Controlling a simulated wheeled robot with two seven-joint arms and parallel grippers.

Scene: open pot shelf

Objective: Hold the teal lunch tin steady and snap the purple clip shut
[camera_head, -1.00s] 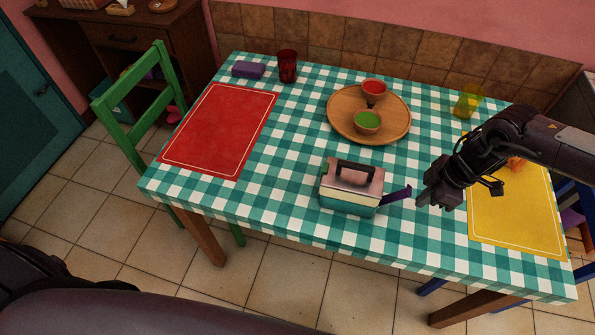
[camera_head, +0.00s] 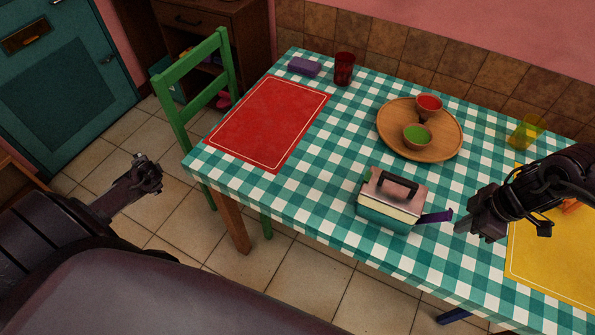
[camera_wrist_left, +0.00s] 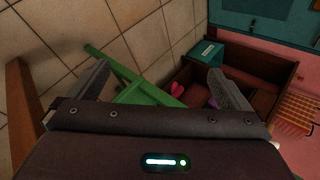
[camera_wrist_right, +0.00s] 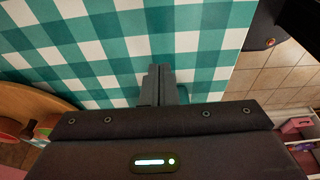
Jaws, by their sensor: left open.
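The teal lunch tin (camera_head: 383,215) stands upright near the front edge of the checked table in the head view, with a pinkish metal lid, a pale band under it and a dark handle on top. The purple clip (camera_head: 437,216) sticks out from its right side, swung away from the wall. My right gripper (camera_head: 461,227) is just right of the clip's end; its fingers are together in the right wrist view (camera_wrist_right: 160,84), with nothing visible between them. My left gripper (camera_head: 152,172) is open and empty, left of the table over the floor, far from the tin.
A red mat (camera_head: 268,122) lies left, a yellow mat (camera_head: 540,262) right under my right arm. A green chair (camera_head: 197,90) stands between my left gripper and the table.

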